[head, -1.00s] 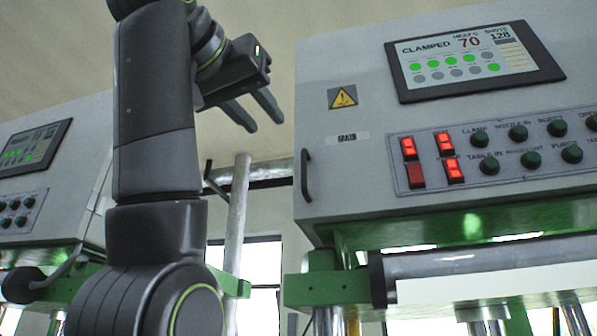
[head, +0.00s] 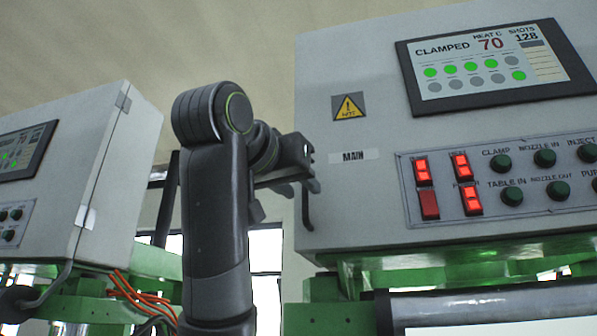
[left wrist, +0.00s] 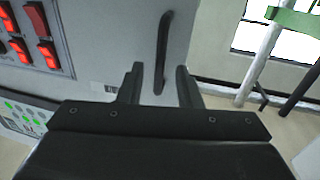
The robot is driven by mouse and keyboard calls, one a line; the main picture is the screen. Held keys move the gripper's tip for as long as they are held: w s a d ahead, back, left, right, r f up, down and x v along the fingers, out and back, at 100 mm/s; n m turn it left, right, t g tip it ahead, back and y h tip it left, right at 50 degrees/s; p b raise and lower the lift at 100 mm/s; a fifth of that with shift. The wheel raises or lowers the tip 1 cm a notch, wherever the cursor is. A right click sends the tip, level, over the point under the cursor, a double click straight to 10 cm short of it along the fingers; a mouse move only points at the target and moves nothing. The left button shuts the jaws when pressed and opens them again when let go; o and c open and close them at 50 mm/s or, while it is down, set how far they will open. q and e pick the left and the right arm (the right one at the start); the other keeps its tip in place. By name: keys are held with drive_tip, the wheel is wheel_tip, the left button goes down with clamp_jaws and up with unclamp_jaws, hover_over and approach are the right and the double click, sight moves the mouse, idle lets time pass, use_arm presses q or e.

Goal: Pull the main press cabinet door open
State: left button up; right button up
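The main press cabinet (head: 345,215) is the grey box at the right of the head view, with a "MAIN" label (head: 353,156) on its front. Its dark vertical bar handle (head: 306,207) is at the front's left edge. The door looks closed. My left gripper (head: 303,186) is at the handle's upper part, partly hiding it. In the left wrist view, my left gripper (left wrist: 159,84) is open. The handle (left wrist: 164,48) runs up between its two fingers, with a gap on each side. My right gripper is out of view.
The main cabinet's front carries a screen (head: 490,65) and red and green buttons (head: 440,185). A second grey cabinet (head: 125,150) stands at the left, with orange cables (head: 140,295) below. Between the cabinets is open space with a window behind.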

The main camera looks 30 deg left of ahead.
use_arm(q)
drive_tip(key=shift+w, duration=0.4)
clamp_jaws()
